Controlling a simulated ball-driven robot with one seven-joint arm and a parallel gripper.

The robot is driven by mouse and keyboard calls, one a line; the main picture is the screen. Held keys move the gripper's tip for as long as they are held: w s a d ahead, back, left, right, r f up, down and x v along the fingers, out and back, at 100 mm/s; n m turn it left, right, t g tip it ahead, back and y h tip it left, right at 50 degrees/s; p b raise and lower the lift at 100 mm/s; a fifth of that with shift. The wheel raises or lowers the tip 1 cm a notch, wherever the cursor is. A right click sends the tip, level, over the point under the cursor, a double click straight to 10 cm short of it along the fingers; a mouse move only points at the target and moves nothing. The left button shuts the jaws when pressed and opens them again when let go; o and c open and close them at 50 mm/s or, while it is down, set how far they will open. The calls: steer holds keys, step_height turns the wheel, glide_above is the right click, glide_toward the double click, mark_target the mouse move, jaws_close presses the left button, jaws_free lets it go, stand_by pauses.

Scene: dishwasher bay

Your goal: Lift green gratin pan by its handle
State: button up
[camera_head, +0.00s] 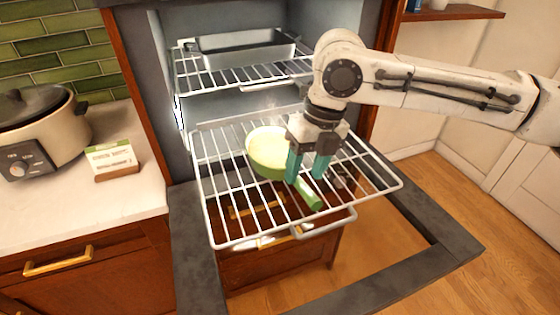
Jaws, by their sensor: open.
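The green gratin pan (264,150) rests on the lower pulled-out wire rack (228,228). It is round and pale inside, and its green handle (307,194) points toward the front right of the rack. My gripper (306,174) reaches down from the upper right with two teal fingers. The fingers are apart, with the handle side of the pan between or just below them. They hide the part where the handle meets the bowl, and I cannot tell whether they touch it.
An upper wire rack (215,84) holds a grey rectangular pan (245,50) inside the bay. A slow cooker (38,130) and a small card sign (112,160) stand on the left counter. A dark frame (400,275) surrounds the opening below. The lower rack is otherwise mostly bare.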

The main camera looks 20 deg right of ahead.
mark_target(302, 181)
steer(key=shift+s+a+f, duration=0.1)
steer(key=shift+a+f, duration=0.15)
steer(key=shift+f, duration=0.9)
steer(key=shift+a+f, duration=0.2)
steer(key=shift+f, duration=0.9)
jaws_close()
steer(key=shift+r, duration=0.1)
